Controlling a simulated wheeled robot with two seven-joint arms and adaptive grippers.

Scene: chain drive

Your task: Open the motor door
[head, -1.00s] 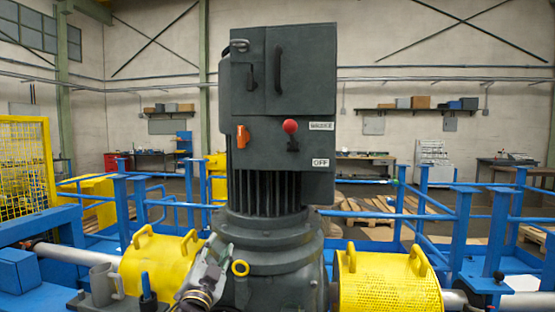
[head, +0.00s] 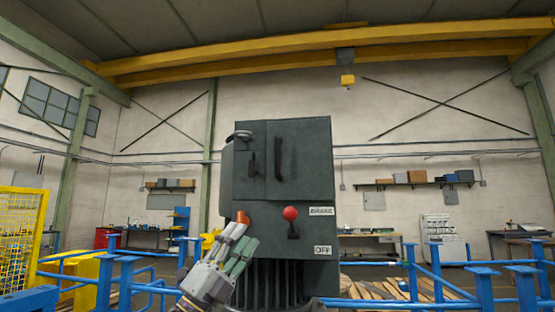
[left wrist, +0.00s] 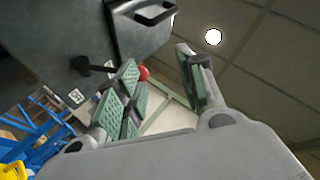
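The dark grey motor housing (head: 318,190) stands in the middle of the head view. Its motor door (head: 303,150) is the upper front panel, which looks closed and carries a vertical black handle (head: 278,158). A smaller panel with its own handle (head: 253,162) is to its left. My left gripper (head: 246,235) is below and left of the door, in front of the housing near the orange switch (head: 242,217), which it partly hides. In the left wrist view its green-padded fingers (left wrist: 158,58) are spread with nothing held. My right gripper is not in view.
A red-knobbed lever (head: 290,213) sticks out of the housing below the door, beside BRAKE and OFF labels. Blue railings (head: 440,270) stand on both sides. A yellow mesh cage (head: 22,238) is at the far left. The space before the door looks clear.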

